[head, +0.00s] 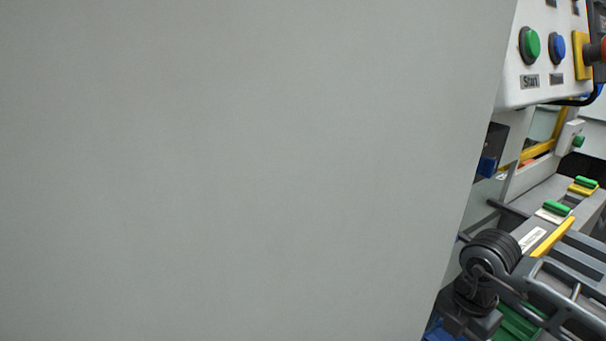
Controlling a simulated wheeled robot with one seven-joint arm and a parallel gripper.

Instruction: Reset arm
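My gripper is not in view, and I cannot make out its fingers anywhere in the head view. A large plain grey surface (230,170) fills the left and middle of the head view, very close, and hides what lies behind it. I cannot tell what it belongs to. A dark ribbed round part (491,251) with cables shows at the lower right, beside the grey surface's edge. I cannot tell whether it is part of an arm or of the machine.
At the upper right is a white control panel (511,88) with a green Start button (530,45), a blue button (557,47) and a red knob (595,52) on yellow. Below are grey rails (570,285), a yellow bar (553,237) and green blocks (557,208).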

